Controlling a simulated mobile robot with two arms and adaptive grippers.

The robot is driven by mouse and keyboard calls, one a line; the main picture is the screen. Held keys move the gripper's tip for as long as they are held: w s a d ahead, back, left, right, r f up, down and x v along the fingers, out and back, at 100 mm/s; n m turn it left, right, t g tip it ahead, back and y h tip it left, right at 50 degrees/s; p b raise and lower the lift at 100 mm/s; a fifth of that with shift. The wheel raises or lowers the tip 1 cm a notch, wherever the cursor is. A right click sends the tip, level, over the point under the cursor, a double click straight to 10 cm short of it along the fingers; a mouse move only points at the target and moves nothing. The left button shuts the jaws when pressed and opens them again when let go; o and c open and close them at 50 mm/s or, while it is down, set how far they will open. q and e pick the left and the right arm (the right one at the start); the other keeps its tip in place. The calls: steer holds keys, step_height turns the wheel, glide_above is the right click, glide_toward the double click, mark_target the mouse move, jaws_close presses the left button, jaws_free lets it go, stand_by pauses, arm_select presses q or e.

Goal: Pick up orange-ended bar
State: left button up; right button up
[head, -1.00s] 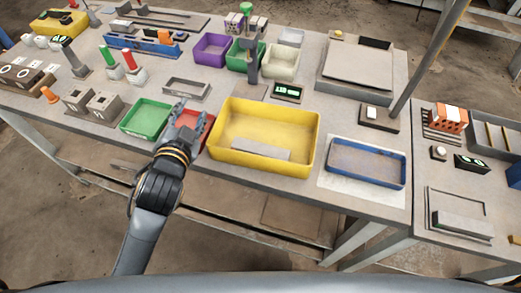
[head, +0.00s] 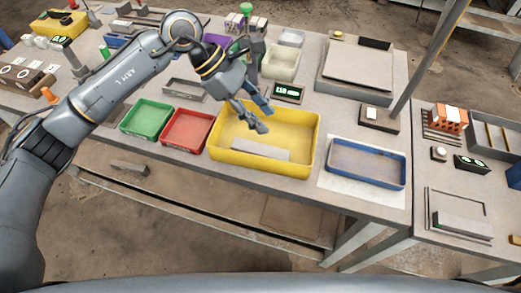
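My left gripper (head: 262,117) hangs over the yellow tray (head: 313,140), pointing down and to the right. Its fingers look apart, with nothing seen between them. A plain grey bar (head: 262,152) lies in the tray near its front wall, below the fingers. I see no orange end on this bar. A blue tray (head: 117,42) at the back left is partly hidden by my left arm, so its contents cannot be made out. I cannot pick out an orange-ended bar for certain. My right gripper is out of view.
Green (head: 146,120) and red (head: 187,130) trays stand left of the yellow one; a shallow blue-rimmed tray (head: 367,183) stands right. A digital display (head: 289,92) sits behind. An upright post (head: 425,65) rises between the tables. An orange brick (head: 450,118) stands far right.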

arm_select(q)
steer(key=w+a+f+y, duration=0.1)
steer(key=w+a+y, duration=0.15)
steer(key=a, duration=0.35)
steer(key=p, duration=0.2)
glide_above(257, 148)
steer(key=a, duration=0.2)
steer(key=shift+t+y, duration=0.3)
steer(key=shift+y, duration=0.05)
steer(key=f, duration=0.6)
steer(key=shift+w+a+f, duration=0.15)
steer(key=shift+w+f, duration=0.2)
steer(key=shift+f, duration=0.3)
steer(key=shift+s+d+f+p, duration=0.15)
steer(key=shift+d+f+p, duration=0.25)
steer(key=shift+f, duration=0.1)
steer(key=p+x, duration=0.1)
steer(key=x, duration=0.2)
steer(key=shift+f, duration=0.3)
steer(key=shift+d+f, duration=0.15)
steer(key=shift+f, duration=0.2)
jaws_close()
